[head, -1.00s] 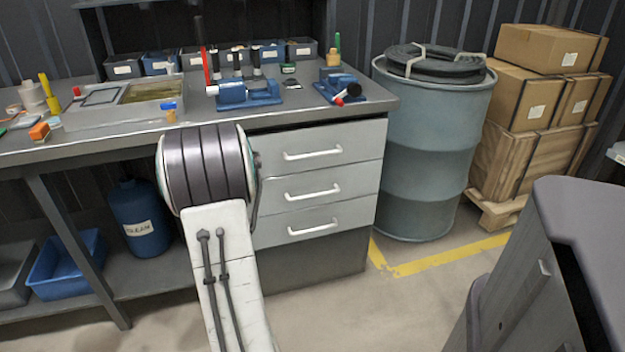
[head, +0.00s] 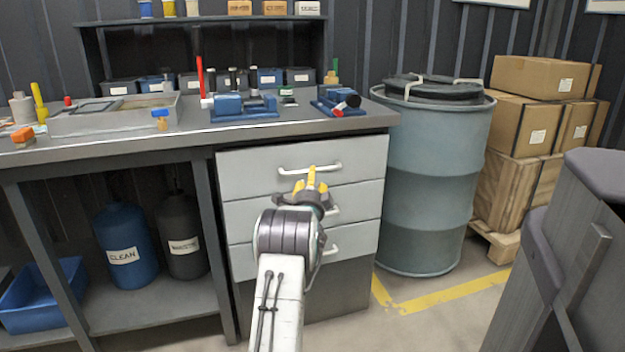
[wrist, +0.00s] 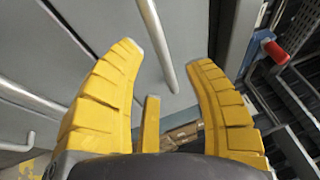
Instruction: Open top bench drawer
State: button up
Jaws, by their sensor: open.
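The top bench drawer (head: 250,172) is a light grey front with a white bar handle (head: 309,169), the highest of three drawers under the bench top. It looks closed. My gripper (head: 311,175) has yellow fingers and is in front of the top drawer, with its tips at about the height of the handle. In the wrist view my gripper (wrist: 168,70) is open, and the top handle (wrist: 157,45) runs between its fingertips. Whether the fingers touch the handle cannot be told. My wrist partly hides the middle and lower drawer handles.
The bench top (head: 225,132) carries a blue vise (head: 245,106) and other tools. A blue-grey drum (head: 433,180) stands right of the drawers, with stacked boxes (head: 540,118) beyond. A dark grey object (head: 570,260) fills the lower right. Floor between is clear.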

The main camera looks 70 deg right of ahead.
jog(key=shift+b+x, duration=1.2)
jog(key=shift+x, duration=1.2)
jog(key=shift+o, duration=0.2)
grip_shut()
